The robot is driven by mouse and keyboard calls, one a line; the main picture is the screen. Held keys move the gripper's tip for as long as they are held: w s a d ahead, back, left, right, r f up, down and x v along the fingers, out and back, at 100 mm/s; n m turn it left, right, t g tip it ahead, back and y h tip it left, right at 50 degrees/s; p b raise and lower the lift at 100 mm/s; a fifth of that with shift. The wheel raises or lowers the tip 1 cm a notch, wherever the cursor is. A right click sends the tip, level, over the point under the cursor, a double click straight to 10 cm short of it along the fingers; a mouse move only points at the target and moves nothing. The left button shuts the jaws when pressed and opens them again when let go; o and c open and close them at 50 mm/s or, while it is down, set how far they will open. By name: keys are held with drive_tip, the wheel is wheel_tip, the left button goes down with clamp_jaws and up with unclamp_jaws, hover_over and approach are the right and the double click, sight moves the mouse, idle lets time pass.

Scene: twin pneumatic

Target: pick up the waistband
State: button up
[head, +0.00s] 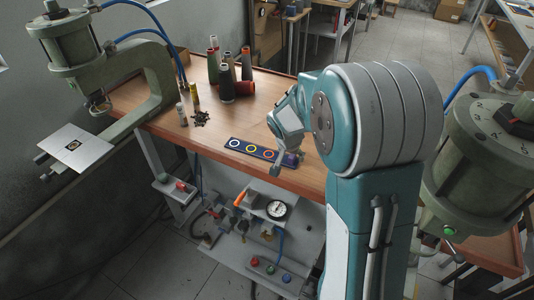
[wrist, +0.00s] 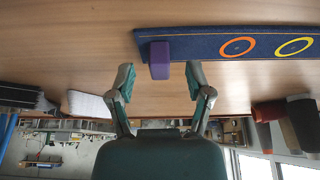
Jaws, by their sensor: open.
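Nothing in view is plainly recognisable as a waistband. A small purple block (wrist: 159,60) sits at the end of a flat dark blue strip (wrist: 205,45) on the wooden table; I cannot tell whether either is the waistband. The strip also shows in the head view (head: 243,149), with coloured rings along it. In the wrist view my gripper (wrist: 158,77) is open, its two fingers spread to either side of the purple block, apparently with gaps. In the head view my gripper (head: 287,164) is over the right end of the strip and hides part of it.
A green press (head: 75,45) stands at left, another (head: 490,150) at right. A gauge (head: 277,209) and valves are below the table edge.

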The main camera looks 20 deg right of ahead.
drive_tip(key=shift+x, duration=0.85)
clamp_jaws()
drive_tip(key=shift+r, duration=0.1)
